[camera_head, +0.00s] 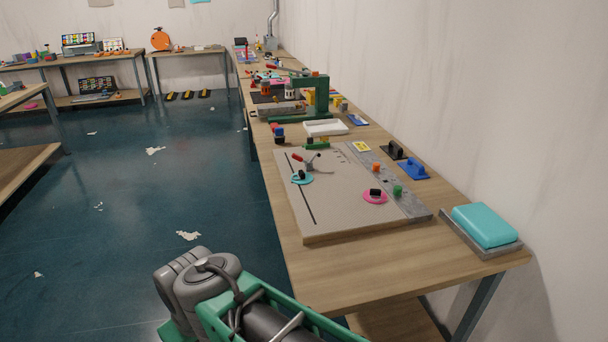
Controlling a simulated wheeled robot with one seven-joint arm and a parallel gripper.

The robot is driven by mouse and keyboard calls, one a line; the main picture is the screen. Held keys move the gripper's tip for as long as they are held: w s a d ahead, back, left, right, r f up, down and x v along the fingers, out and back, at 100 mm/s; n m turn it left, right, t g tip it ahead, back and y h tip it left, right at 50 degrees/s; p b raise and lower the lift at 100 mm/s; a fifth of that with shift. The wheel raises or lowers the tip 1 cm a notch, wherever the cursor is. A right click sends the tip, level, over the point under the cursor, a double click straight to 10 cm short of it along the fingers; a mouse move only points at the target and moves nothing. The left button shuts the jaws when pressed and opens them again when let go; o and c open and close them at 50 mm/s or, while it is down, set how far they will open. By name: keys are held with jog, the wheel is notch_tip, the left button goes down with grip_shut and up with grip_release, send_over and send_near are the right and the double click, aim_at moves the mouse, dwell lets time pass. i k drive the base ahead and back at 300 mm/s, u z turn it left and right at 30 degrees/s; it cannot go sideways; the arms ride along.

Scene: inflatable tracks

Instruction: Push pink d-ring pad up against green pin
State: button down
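The pink d-ring pad (369,199) is a flat round disc with a black block-like fitting on top. It lies on the right part of the pale board (330,215). The green pin (398,191) is a short peg on the grey speckled strip along the board's right side. It stands just right of the pink pad, and a small gap seems to separate them. My gripper's fingers do not show. Only a green and grey part, probably of my arm, shows at the bottom, in front of the table and away from the pad.
An orange pin (376,168) stands farther back on the strip. A cyan pad (301,179) and a red-handled tool (300,158) are at the board's left. Blue (413,170) and black clamp-like items lie right of the board. A turquoise block (485,226) sits at the near right.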

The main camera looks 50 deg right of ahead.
aim_at(374, 196)
jog(key=u, duration=0.25)
jog(key=i, duration=0.95)
jog(key=z, duration=0.6)
jog(key=i, duration=0.55)
jog(key=z, duration=0.95)
jog(key=i, duration=1.3)
jog(key=z, duration=0.25)
